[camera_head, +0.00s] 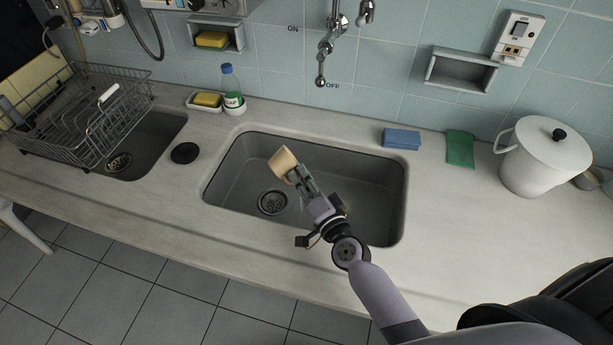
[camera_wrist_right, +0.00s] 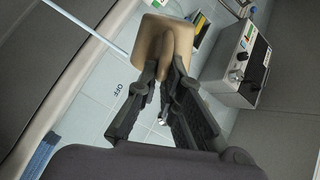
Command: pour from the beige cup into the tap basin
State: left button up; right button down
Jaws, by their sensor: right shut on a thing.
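The beige cup (camera_head: 283,161) is held over the basin in the head view, tilted, above and a little beyond the drain. My right gripper (camera_head: 296,175) is shut on it. In the right wrist view the cup (camera_wrist_right: 158,42) fills the space beyond the fingertips, and the fingers of the gripper (camera_wrist_right: 170,65) close on its handle side. The inside of the cup and any contents cannot be made out. The tap basin (camera_head: 371,208) is the large grey sink under the wall tap (camera_head: 325,48). My left gripper is not in view.
A blue sponge (camera_head: 401,138), a green cloth (camera_head: 460,149) and a white lidded pot (camera_head: 540,160) stand right of the basin. A dish rack (camera_head: 95,120) covers part of the smaller left sink.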

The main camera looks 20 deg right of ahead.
jog(key=shift+d+f+m+b, duration=0.25)
jog(key=shift+f+m+b, duration=0.3)
jog(key=shift+m+b, duration=0.25)
dwell(0.4)
jog(key=shift+w+d+f+m+b, duration=0.15)
jog(key=shift+d+f+m+b, duration=0.5)
jog(key=shift+d+m+b, duration=0.2)
dwell(0.6)
